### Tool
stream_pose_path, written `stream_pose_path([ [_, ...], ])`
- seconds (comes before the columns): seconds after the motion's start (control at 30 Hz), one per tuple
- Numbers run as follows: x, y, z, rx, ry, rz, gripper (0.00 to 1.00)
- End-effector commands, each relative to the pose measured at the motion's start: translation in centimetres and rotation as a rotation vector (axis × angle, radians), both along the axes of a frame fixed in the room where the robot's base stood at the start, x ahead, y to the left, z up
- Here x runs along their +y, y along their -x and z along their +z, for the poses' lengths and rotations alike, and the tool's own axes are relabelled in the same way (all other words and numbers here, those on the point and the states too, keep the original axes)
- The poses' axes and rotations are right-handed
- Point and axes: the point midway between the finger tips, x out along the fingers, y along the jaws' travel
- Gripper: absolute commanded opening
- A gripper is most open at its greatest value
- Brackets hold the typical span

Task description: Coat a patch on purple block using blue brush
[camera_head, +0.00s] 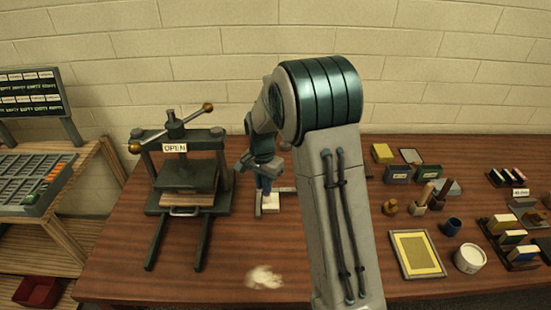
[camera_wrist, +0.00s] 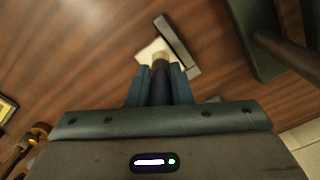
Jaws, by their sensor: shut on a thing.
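My gripper (camera_head: 267,183) is low over the table, right of the press. In the wrist view its fingers (camera_wrist: 160,72) are shut on a dark blue brush handle (camera_wrist: 160,90). The brush's pale tip (camera_wrist: 159,59) points at a cream block (camera_wrist: 147,51), which sits against an L-shaped grey stop (camera_wrist: 177,45). The block also shows in the head view (camera_head: 270,204), below my gripper. I cannot tell whether the tip touches the block. I see no clearly purple block; my arm hides part of the table.
A dark press (camera_head: 183,175) with an OPEN sign stands close left. A pale powdery patch (camera_head: 264,277) lies in front.

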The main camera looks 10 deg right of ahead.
Motion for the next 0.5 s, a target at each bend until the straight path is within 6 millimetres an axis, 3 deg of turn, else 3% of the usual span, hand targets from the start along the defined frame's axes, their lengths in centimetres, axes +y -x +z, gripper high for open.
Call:
stream_pose_path([
  [0.03, -0.1, -0.1, 1.0, -0.003, 0.0, -0.003, 0.0],
  [0.5, -0.4, -0.1, 5.2, -0.004, -0.001, -0.007, 0.0],
])
